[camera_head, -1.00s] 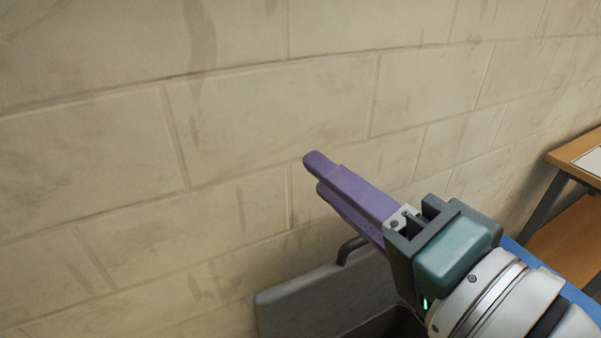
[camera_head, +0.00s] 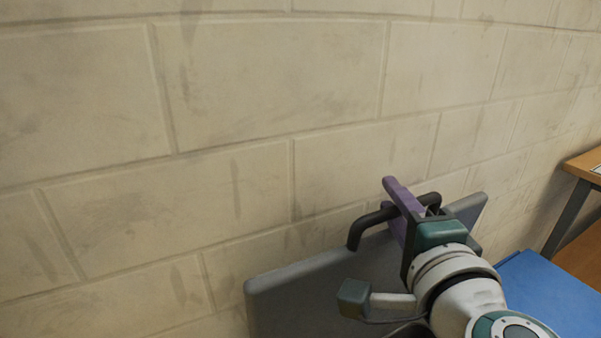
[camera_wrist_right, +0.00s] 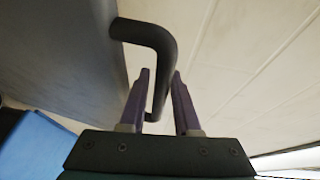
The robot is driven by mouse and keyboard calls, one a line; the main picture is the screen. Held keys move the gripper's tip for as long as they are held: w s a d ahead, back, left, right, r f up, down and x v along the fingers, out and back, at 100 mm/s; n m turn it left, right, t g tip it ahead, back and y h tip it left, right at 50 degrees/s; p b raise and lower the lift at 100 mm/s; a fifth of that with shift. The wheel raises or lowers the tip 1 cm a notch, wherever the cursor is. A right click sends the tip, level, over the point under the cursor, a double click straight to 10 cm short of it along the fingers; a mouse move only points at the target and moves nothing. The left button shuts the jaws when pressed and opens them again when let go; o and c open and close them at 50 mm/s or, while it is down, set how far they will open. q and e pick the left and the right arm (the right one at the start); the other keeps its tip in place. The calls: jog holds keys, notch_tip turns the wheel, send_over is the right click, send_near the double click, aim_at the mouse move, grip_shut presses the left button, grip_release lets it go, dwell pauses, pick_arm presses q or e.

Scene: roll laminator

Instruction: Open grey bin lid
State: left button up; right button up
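The grey bin lid (camera_head: 300,292) stands raised, its face steeply tilted near the wall, in the lower middle of the head view. Its black bar handle (camera_head: 368,222) runs along the upper edge, partly hidden by my right gripper (camera_head: 392,190). In the right wrist view the handle (camera_wrist_right: 150,38) bends down between the purple fingers of my right gripper (camera_wrist_right: 160,76). The fingers are apart, with a gap visible beside the bar. The lid also shows at the left of that view (camera_wrist_right: 60,55). My left gripper is not in view.
A pale block wall (camera_head: 220,110) rises close behind the lid. A blue surface (camera_head: 555,300) lies to the right of my right arm. A wooden table (camera_head: 585,165) stands at the far right.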

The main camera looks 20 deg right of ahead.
jog(key=shift+w+d, duration=0.25)
jog(key=shift+w, duration=0.45)
grip_shut()
jog(key=shift+f, duration=0.1)
dwell(0.9)
